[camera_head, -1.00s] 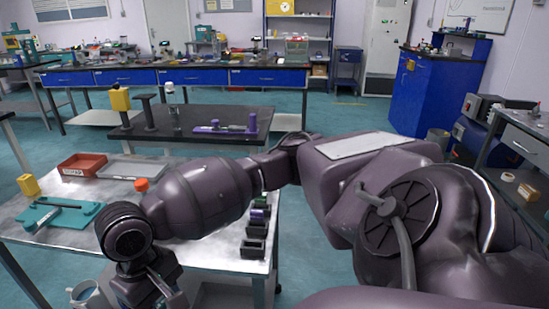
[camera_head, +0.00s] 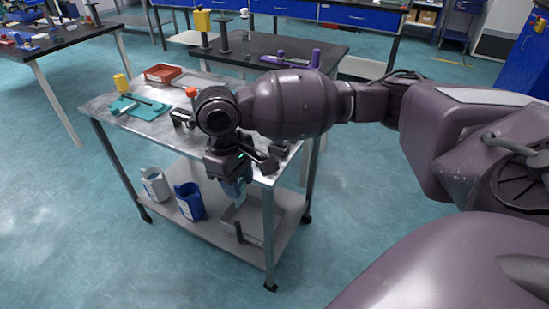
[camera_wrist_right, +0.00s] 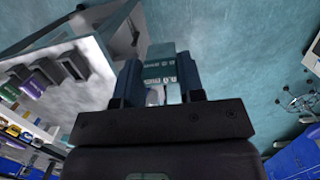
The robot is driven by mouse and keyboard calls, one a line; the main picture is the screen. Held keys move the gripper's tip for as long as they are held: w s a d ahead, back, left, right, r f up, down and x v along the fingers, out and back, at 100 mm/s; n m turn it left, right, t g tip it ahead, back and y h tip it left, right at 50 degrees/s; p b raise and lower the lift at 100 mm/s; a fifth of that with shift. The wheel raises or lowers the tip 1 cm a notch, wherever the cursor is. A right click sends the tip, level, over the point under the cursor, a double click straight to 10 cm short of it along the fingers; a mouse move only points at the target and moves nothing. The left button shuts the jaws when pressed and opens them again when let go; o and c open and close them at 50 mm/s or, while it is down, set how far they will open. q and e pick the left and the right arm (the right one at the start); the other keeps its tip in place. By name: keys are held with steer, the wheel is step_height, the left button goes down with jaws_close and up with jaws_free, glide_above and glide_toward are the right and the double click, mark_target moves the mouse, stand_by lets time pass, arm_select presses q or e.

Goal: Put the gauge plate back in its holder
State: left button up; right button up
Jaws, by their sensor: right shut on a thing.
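My right gripper (camera_head: 232,188) points down just off the near edge of the metal cart. It is shut on a blue-teal plate (camera_head: 237,190), which I take as the gauge plate. In the right wrist view the plate (camera_wrist_right: 160,70) shows pale markings between the two fingers (camera_wrist_right: 158,92). Several dark, open-topped holders stand in a row on the cart top, left in that view; one (camera_wrist_right: 72,65) looks empty, and another holds a purple piece (camera_wrist_right: 33,86). Which is the plate's own holder I cannot tell. My left gripper is not in view.
A dark table (camera_head: 265,45) stands behind. Floor in front is clear.

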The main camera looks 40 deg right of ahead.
steer(key=w+d+r+n+t+h+p, duration=0.1)
steer(key=w+d+r+n+p, duration=0.35)
steer(key=d+r+n, duration=0.35)
steer(key=w+d+r+n+t+p, duration=0.1)
steer(key=w+d+r+n+p, duration=0.35)
steer(key=d+r+n, duration=0.45)
steer(key=shift+n, duration=0.6)
steer(key=f+b, duration=0.1)
steer(key=f, duration=0.6)
steer(key=a+f+b, duration=0.1)
steer(key=f, duration=0.5)
steer(key=a+f+b, duration=0.1)
steer(key=f, duration=0.6)
steer(key=shift+a+f+b, duration=0.1)
steer(key=shift+f+b, duration=0.2)
steer(key=shift+f, duration=0.45)
